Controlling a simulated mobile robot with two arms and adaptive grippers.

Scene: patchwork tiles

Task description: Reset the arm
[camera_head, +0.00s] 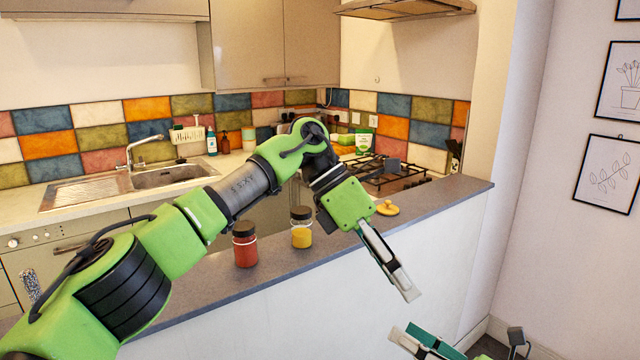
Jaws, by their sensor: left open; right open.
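My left arm (180,240) comes in from the left and bends down over the grey counter ledge (440,197). My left gripper (408,288) points down and to the right, in front of the ledge's white wall. It is open, seen nearly edge-on, with nothing visible between its fingers. My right gripper (402,337) shows only partly at the bottom edge, below the left one. It is open and I see nothing in it. Most of the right arm is out of the picture.
A red jar (245,247) and a yellow jar (301,235) with dark lids stand on the ledge beside my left arm. A small yellow object (387,208) lies right of the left gripper's base. The hob (385,172) and sink (168,175) are behind.

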